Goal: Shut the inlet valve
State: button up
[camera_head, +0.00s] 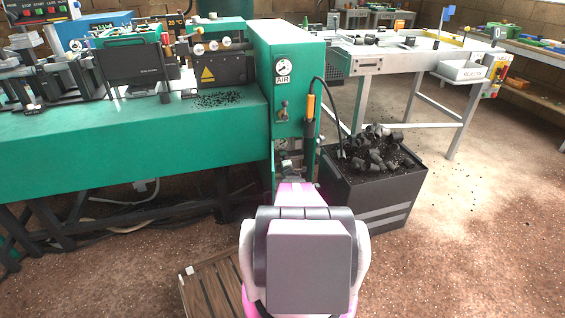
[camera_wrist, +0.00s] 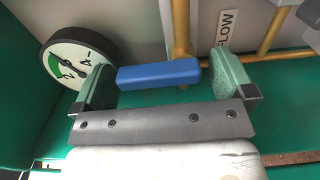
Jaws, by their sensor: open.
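A blue bar-shaped handle (camera_wrist: 158,73), apparently the inlet valve's lever, shows in the wrist view. It lies crosswise in front of an upright brass pipe (camera_wrist: 181,28). My gripper (camera_wrist: 165,80) is open, with one green-padded finger at each end of the handle. The handle's left end is very close to the left finger; I cannot tell whether they touch. A small gap shows at its right end. In the head view my arm hides the gripper and the handle, low on the front of the green machine (camera_head: 255,40).
A round gauge (camera_wrist: 78,58) with a green band sits left of the fingers, and a FLOW label (camera_wrist: 228,32) is at the right. More brass piping (camera_wrist: 277,30) runs beyond it. A dark bin (camera_head: 375,195) of black pieces and a wooden slatted pallet (camera_head: 212,287) stand near my arm.

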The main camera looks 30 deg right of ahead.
jog(key=shift+s, duration=0.1)
jog(key=v, duration=1)
jog(key=shift+s+a, duration=0.2)
jog(key=shift+s, duration=0.05)
